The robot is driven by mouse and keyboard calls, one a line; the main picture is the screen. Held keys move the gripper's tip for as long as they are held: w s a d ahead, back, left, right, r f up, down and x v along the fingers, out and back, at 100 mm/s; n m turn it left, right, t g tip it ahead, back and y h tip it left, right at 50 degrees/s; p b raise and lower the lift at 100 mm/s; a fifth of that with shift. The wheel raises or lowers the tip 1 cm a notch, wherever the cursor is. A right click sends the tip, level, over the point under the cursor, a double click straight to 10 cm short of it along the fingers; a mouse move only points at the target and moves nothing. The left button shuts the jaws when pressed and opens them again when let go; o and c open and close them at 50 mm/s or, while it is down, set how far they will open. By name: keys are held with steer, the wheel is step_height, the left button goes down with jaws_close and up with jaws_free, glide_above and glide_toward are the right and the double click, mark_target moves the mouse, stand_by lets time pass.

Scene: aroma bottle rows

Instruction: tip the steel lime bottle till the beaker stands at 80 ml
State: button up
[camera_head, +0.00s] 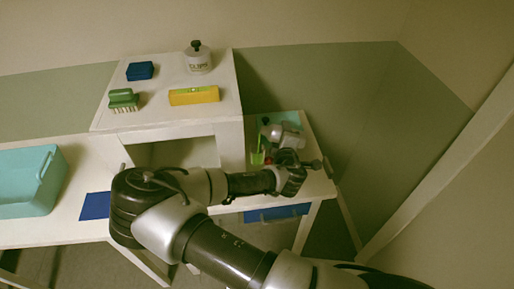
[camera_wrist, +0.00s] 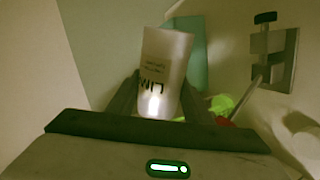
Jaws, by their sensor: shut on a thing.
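The steel lime bottle (camera_wrist: 165,60), pale grey with dark lettering reading "LIM", stands between the two dark fingers of my gripper (camera_wrist: 160,95) in the wrist view. My gripper is shut on it. In the head view the bottle (camera_head: 287,131) shows at the end of my arm, over the small white table at the right, and looks tilted. A bright green shape (camera_wrist: 222,103), perhaps the beaker's contents, lies just right of the bottle in the wrist view. Green also shows beside my gripper in the head view (camera_head: 257,152). The beaker's outline and its level cannot be read.
A raised white shelf (camera_head: 150,105) at the left holds a labelled jar (camera_head: 198,60), a blue block (camera_head: 140,71), a green brush (camera_head: 123,98) and a yellow box (camera_head: 194,96). A turquoise bin (camera_head: 28,190) and blue mat (camera_head: 96,206) lie further left. A red item (camera_wrist: 226,121) sits near the green shape.

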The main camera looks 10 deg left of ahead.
steer(key=shift+a+r+n, duration=0.15)
steer(key=shift+r+n, duration=0.1)
steer(key=shift+n, duration=0.05)
stand_by(1.7)
stand_by(0.4)
steer(key=shift+d+f+m+y+b, duration=0.4)
steer(key=shift+m+b, duration=0.1)
steer(key=shift+m, duration=0.4)
steer(key=shift+a+r, duration=0.1)
steer(key=shift+a, duration=0.05)
steer(key=m, duration=0.1)
steer(key=m+y+b, duration=0.1)
steer(key=shift+a+m+y+b, duration=0.2)
steer(key=shift+m+y+b, duration=0.1)
steer(key=shift+m, duration=0.1)
steer(key=shift+a+r+m+t+y+b, duration=0.1)
steer(key=shift+a+m+t+y+b, duration=0.1)
steer(key=shift+m+t+y+b, duration=0.15)
steer(key=shift+a+r+m, duration=0.25)
steer(key=shift+m, duration=0.2)
